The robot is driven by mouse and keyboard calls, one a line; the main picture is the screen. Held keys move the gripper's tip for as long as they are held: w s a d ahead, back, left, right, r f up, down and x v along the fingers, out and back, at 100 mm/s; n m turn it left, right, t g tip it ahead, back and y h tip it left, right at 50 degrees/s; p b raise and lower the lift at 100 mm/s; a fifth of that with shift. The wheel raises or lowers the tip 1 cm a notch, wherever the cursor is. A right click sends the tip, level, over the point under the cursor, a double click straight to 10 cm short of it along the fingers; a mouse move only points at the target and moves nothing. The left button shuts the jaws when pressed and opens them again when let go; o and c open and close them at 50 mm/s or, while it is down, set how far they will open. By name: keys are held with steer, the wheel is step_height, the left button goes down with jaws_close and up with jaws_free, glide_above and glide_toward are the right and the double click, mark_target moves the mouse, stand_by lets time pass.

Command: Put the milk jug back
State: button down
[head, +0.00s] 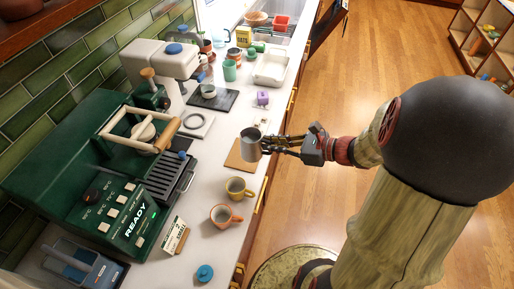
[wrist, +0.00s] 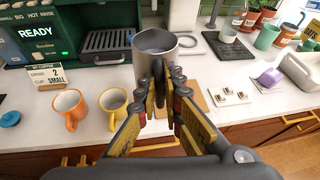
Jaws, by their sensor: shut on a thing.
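The milk jug (head: 251,145) is a grey metal pitcher, upright, near the counter's front edge in the head view. My gripper (head: 271,146) is shut on it from the right side. In the wrist view the jug (wrist: 154,47) stands at the far end of my gripper (wrist: 160,72), with its opening facing up. A tan square mat (head: 238,157) lies on the counter beneath or just beside the jug. I cannot tell whether the jug's base touches it.
A yellow mug (head: 238,188) and an orange mug (head: 224,216) stand close to the jug. The green coffee machine (head: 90,180) is at left. A ring on a white plate (head: 197,124), a dark mat (head: 222,102) and a purple item (head: 263,98) lie farther back.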

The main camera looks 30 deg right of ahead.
mark_target(256, 139)
steer(key=w, duration=0.1)
steer(key=w+f, duration=0.1)
steer(key=w+f+b, duration=0.1)
steer(key=w, duration=0.1)
steer(key=shift+d, duration=0.3)
steer(key=shift+w+d+f+b, duration=0.2)
steer(key=shift+w+f+b, duration=0.3)
steer(key=shift+w+f, duration=0.7)
steer(key=shift+w+d+f+b, duration=0.2)
steer(key=shift+w+f+b, duration=0.4)
steer(key=shift+f, duration=1.2)
steer(key=shift+w+d+f+b, duration=0.2)
steer(key=shift+w+f+b, duration=0.25)
steer(key=shift+w+f, duration=0.8)
steer(key=shift+s+f, duration=0.3)
steer(key=c, duration=2)
jaws_free()
steer(key=shift+o, duration=0.4)
